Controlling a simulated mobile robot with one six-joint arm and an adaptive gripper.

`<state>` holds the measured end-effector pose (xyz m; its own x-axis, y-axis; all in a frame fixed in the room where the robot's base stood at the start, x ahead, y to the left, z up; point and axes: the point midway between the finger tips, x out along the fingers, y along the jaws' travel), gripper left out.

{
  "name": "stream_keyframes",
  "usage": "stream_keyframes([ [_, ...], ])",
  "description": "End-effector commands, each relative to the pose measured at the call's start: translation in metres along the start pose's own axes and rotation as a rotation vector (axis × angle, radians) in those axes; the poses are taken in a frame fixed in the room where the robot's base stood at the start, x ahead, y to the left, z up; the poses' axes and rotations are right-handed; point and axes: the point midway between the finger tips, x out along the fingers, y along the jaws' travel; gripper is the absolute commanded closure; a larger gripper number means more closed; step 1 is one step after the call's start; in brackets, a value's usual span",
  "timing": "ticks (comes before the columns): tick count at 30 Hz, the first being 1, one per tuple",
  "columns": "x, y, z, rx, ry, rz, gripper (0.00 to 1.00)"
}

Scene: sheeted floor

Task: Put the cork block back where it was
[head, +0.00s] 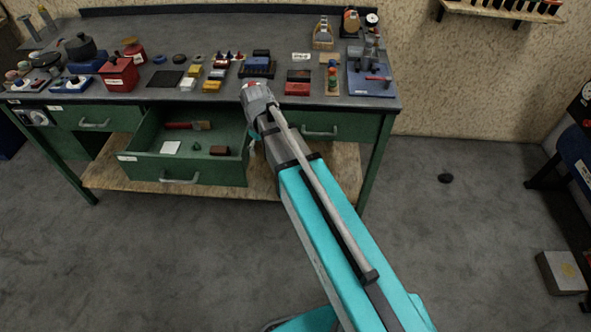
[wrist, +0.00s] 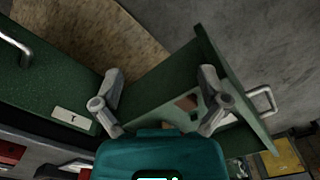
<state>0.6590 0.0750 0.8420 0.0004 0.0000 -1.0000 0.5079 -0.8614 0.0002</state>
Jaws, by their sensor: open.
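A small brown block (head: 219,150), which looks like the cork block, lies inside the open green drawer (head: 180,172) near its right side. It also shows in the wrist view as a brown patch (wrist: 187,102), partly hidden by my right-hand finger. My gripper (wrist: 161,76) is open, its two fingers wide apart above the drawer, with nothing held between them. In the head view my gripper is mostly hidden behind my wrist, at the drawer's right edge.
The drawer also holds a red-handled hammer (head: 188,125), a white card (head: 171,147) and a small green item. The workbench top (head: 140,97) above is crowded with blocks, tins and tools. A wooden lower shelf (head: 108,176) runs under the drawer. Open floor lies in front.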

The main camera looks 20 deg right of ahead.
Motion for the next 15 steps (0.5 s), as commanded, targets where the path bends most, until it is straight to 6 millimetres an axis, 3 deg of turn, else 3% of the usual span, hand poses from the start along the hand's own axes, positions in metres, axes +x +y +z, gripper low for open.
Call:
stream_keyframes([
  [1, 0.0, -0.001, 0.033, 0.079, 0.0, 0.0, 0.06],
  [6, 0.0, 0.003, 0.096, 0.321, 0.0, -0.001, 0.06],
  [10, 0.0, 0.003, 0.126, 0.449, 0.0, -0.001, 0.06],
  [15, 0.0, 0.003, 0.142, 0.527, -0.001, -0.001, 0.06],
])
